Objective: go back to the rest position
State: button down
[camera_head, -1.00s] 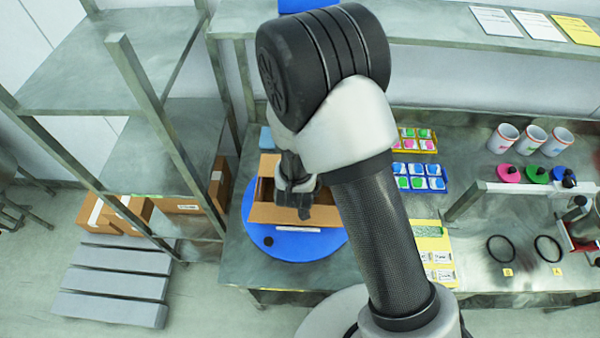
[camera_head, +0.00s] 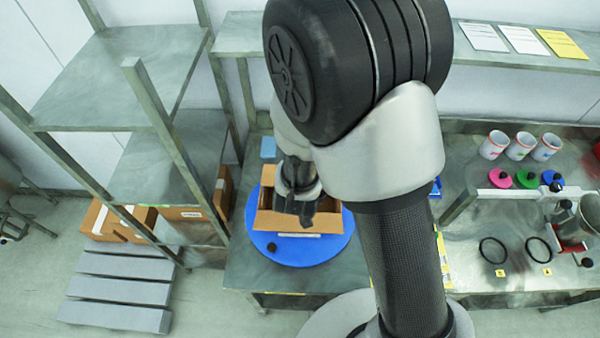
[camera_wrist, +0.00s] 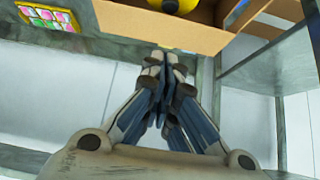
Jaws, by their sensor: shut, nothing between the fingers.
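My gripper (camera_head: 297,205) is in front of the open cardboard box (camera_head: 298,222) in the head view, partly covering it. In the wrist view my gripper (camera_wrist: 166,62) has its fingers together with nothing between them. The box (camera_wrist: 165,32) shows at the top of the wrist view, with a yellow round thing (camera_wrist: 172,5) partly seen in it. The box stands on a blue round plate (camera_head: 300,254) on the steel bench. My arm hides part of the bench behind it.
A steel rack (camera_head: 118,78) stands at the left, with cardboard boxes (camera_head: 190,215) low on it. Three white cups (camera_head: 520,147) and coloured lidded pieces (camera_head: 527,179) stand at the right. Two black rings (camera_head: 493,251) lie near the bench's front right. Papers (camera_head: 523,40) lie on the upper shelf.

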jog(key=v, duration=0.3)
jog(key=shift+s, duration=0.25)
jog(key=s+d+r+g+y+b, duration=0.25)
jog(key=s+r+b, duration=0.3)
jog(key=b, duration=0.35)
jog(key=s+d+h+b, duration=0.2)
jog(key=s+d+b, duration=0.5)
jog(key=s+d, duration=0.4)
jog(key=s+r+g, duration=0.1)
jog(key=s, duration=0.2)
jog(key=shift+d+n, duration=0.25)
jog(key=shift+n, duration=0.05)
